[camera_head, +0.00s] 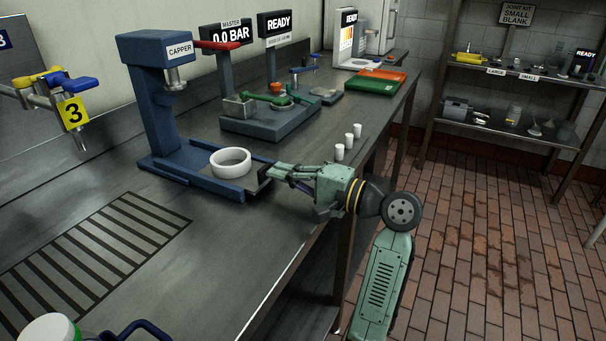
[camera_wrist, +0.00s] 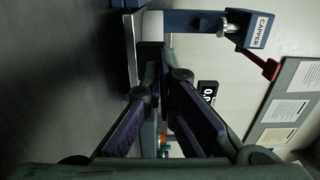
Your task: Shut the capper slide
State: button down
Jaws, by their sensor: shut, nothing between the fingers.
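The blue capper (camera_head: 150,105) stands on the steel bench with its press head raised; its labelled top also shows in the wrist view (camera_wrist: 255,32). Its slide (camera_head: 222,184) is drawn out toward the bench's front edge. A white ring (camera_head: 231,172) sits on the slide, in front of the press head rather than under it; part of it shows in the wrist view (camera_wrist: 152,24). My gripper (camera_head: 270,173) is shut and empty, with its fingertips at the slide's front end. In the wrist view the fingertips (camera_wrist: 163,72) point at the slide; whether they touch it is unclear.
A blue-grey fixture with green handles (camera_head: 272,112) stands behind the capper. A slotted drain (camera_head: 95,250) lies in the bench at left. The bench front is mostly clear.

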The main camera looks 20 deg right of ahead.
aim_at(247, 163)
jog(key=shift+w+a, duration=0.2)
jog(key=shift+w, duration=0.15)
jog(key=p+x, duration=0.1)
jog(key=x, duration=0.8)
jog(key=shift+s+p, duration=0.1)
jog(key=shift+p, duration=0.25)
